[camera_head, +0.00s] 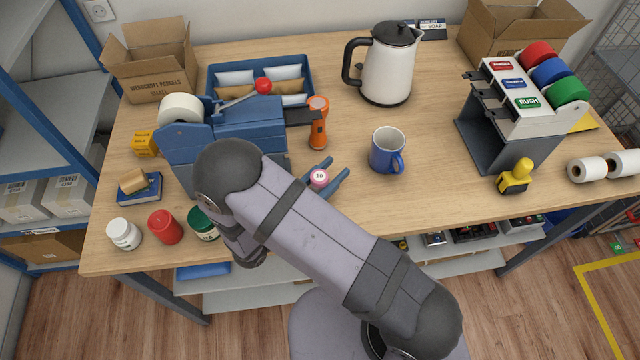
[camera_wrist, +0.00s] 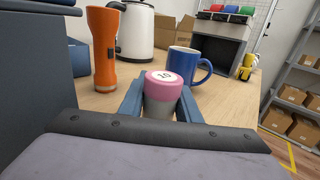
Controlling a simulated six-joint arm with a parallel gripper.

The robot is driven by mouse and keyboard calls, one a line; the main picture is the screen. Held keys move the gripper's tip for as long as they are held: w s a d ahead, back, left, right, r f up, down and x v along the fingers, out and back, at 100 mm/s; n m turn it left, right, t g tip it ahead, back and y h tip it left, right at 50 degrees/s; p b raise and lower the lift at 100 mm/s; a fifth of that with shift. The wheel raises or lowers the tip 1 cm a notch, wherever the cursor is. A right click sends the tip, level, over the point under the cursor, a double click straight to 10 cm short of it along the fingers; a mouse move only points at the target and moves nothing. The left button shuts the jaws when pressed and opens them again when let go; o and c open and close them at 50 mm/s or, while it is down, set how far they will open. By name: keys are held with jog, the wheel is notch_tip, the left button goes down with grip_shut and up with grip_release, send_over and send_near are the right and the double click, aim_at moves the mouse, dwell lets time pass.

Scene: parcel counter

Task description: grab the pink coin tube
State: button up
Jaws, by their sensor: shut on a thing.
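The pink coin tube (camera_wrist: 162,88) has a pink top with a white label reading 10 and a grey lower part. It stands between the two blue fingers of my gripper (camera_wrist: 160,102) in the wrist view. In the head view, the coin tube's pink top (camera_head: 319,177) shows between the fingertips of my gripper (camera_head: 320,179), over the front middle of the table. My gripper is shut on the tube. The tube's lower end is hidden, so I cannot tell whether it touches the table.
A blue mug (camera_head: 387,150) stands close on the right, and an orange flashlight (camera_head: 318,122) stands just behind. A white kettle (camera_head: 388,68) is farther back. A blue tape dispenser (camera_head: 230,130) is on the left. The table between mug and yellow stamp (camera_head: 515,177) is clear.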

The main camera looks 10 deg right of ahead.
jog(key=shift+r, duration=0.2)
grip_shut()
notch_tip(320, 180, up, 10)
jog(key=b, duration=0.1)
jog(key=shift+f, duration=0.15)
